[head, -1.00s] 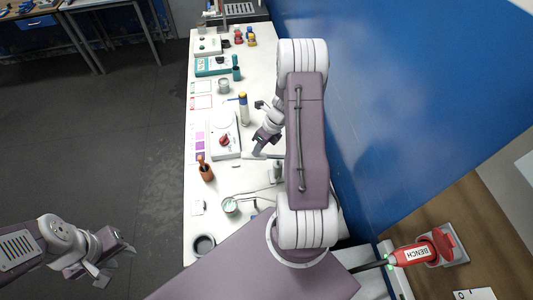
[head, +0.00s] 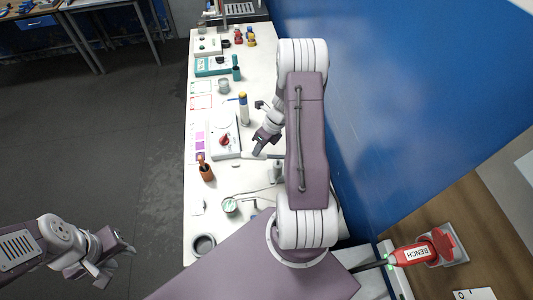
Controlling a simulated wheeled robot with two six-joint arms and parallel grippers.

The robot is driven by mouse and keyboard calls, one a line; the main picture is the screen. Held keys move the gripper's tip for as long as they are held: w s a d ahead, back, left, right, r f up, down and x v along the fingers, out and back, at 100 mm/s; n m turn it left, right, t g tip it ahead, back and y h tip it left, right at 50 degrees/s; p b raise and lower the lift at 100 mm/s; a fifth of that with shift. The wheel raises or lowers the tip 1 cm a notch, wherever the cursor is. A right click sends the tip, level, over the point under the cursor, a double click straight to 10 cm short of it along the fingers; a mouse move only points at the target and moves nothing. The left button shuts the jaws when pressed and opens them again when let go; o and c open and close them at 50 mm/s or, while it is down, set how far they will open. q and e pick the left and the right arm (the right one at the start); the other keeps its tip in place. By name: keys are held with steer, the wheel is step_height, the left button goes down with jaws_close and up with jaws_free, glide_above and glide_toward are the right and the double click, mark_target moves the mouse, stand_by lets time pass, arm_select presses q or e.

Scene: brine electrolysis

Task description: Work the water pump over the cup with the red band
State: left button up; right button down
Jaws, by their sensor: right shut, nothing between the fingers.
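My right gripper (head: 259,148) is shut and empty. It is just above a pale pump head whose bottle (head: 277,170) stands partly behind my arm. I cannot tell whether the fingers touch the pump. A small pale cup (head: 230,206) stands in front of the bottle, towards the near end of the bench, with a thin tube or wire beside it. Another small cup (head: 223,87) stands further back. I cannot make out a red band on either cup. My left gripper (head: 117,263) is open and empty, off the bench over the floor at the lower left.
The white bench (head: 200,235) runs along a blue wall. A white device with a red knob (head: 224,140), an orange-brown holder (head: 206,172), a yellow-topped bottle (head: 244,108) and a dark ring-shaped dish (head: 203,245) stand on it. My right arm hides much of the bench's right side.

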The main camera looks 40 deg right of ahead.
steer(key=b+x, duration=0.1)
steer(key=x, duration=0.1)
steer(key=b+x, duration=0.1)
steer(key=b, duration=0.1)
steer(key=d+b+x, duration=0.1)
steer(key=x, duration=0.1)
steer(key=shift+s+a+f, duration=0.1)
steer(key=shift+s+f, duration=0.15)
steer(key=shift+f, duration=0.3)
steer(key=r+p, duration=0.6)
steer(key=shift+s+d, duration=0.15)
steer(key=shift+d, duration=0.2)
steer(key=shift+s+d, duration=0.1)
steer(key=shift+f, duration=0.15)
